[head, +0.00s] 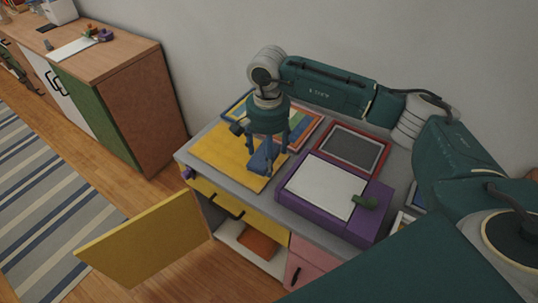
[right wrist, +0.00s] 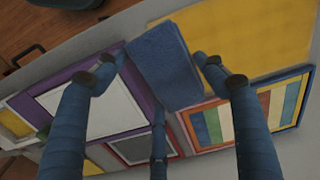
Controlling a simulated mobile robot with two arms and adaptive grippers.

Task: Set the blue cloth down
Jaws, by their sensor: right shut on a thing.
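The blue cloth (head: 262,160) is a small folded block. My right gripper (head: 267,145) points down over the desk and is shut on the cloth. In the right wrist view the blue cloth (right wrist: 168,65) sits between the blue fingers of the right gripper (right wrist: 158,75). The cloth is over the right part of a yellow mat (head: 213,150), near the desk's front edge; I cannot tell whether it touches the mat. The yellow mat (right wrist: 245,40) also shows in the right wrist view. My left gripper is not in view.
The grey desk bears a purple box (head: 345,222) with a white panel, a red-framed dark board (head: 352,148) and a striped frame (head: 302,122). A yellow cabinet door (head: 145,245) stands open below. The mat's left part is clear.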

